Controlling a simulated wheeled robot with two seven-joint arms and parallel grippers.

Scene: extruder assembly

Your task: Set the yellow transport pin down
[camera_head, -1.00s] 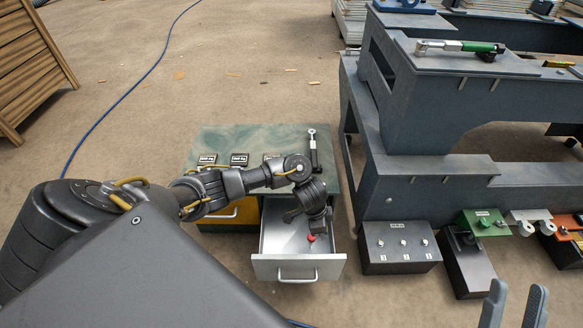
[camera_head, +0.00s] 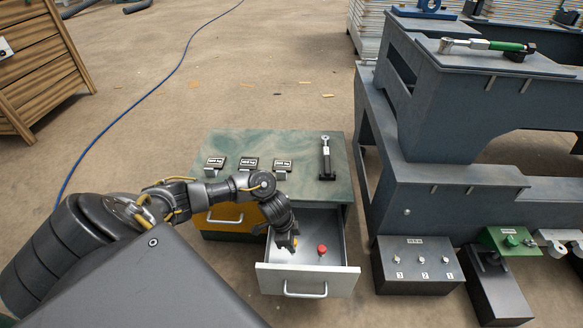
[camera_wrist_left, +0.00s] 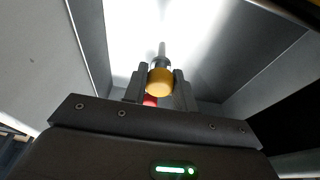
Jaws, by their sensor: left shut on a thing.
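The yellow transport pin has a rounded yellow head (camera_wrist_left: 160,82) and a thin metal shaft; only a bit of yellow (camera_head: 295,242) shows in the head view. My left gripper (camera_head: 290,246) is down in the open drawer (camera_head: 275,268) of the green-topped cabinet. In the left wrist view my left gripper (camera_wrist_left: 160,88) is shut on the pin, with one finger on each side of its head. The head view does not clearly show whether the pin touches the drawer floor. My right gripper is out of view.
The cabinet top (camera_head: 235,140) bears several small labelled holders and a black tool (camera_head: 326,158). A grey bench (camera_head: 450,200) stands to the right.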

